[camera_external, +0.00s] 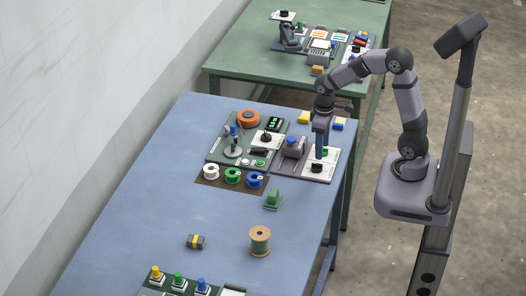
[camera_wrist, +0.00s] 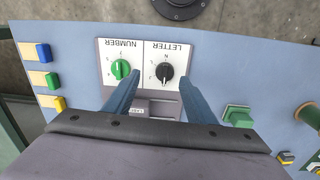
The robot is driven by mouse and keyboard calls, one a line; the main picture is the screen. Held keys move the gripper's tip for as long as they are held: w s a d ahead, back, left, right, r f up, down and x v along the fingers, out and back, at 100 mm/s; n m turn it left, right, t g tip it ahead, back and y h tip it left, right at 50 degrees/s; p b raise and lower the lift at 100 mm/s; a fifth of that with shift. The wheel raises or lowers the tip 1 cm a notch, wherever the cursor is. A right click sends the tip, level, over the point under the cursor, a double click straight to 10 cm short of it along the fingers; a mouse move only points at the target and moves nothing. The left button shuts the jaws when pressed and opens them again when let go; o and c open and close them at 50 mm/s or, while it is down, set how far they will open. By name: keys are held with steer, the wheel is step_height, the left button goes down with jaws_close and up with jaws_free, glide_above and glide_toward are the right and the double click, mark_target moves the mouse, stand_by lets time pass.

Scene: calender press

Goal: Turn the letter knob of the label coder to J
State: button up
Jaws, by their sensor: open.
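The label coder (camera_external: 296,160) stands on the blue table at its right edge. In the wrist view its white panel, seen upside down, has a LETTER dial with a black knob (camera_wrist: 165,71) and a NUMBER dial with a green knob (camera_wrist: 121,69). The letter the black knob points at is too small to read. My gripper (camera_wrist: 160,80) is open and empty, pointing down, its blue fingers apart with the letter knob showing beyond and between their tips. In the external view my gripper (camera_external: 320,156) is over the coder, near the black knob (camera_external: 317,168).
Yellow and blue blocks lie behind the coder. A green board (camera_external: 222,146) with devices is to its left, with white, green and blue spools in front. A green block (camera_external: 273,199) and a large spool (camera_external: 260,241) stand nearer. The table's middle is mostly clear.

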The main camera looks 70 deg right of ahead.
mark_target(317, 164)
steer(key=shift+w+a+r+n, duration=0.25)
steer(key=shift+w+a+n, duration=0.2)
steer(key=shift+w, duration=0.2)
steer(key=shift+f+p, duration=0.55)
steer(key=shift+f, duration=3.1)
steer(key=c, duration=1.1)
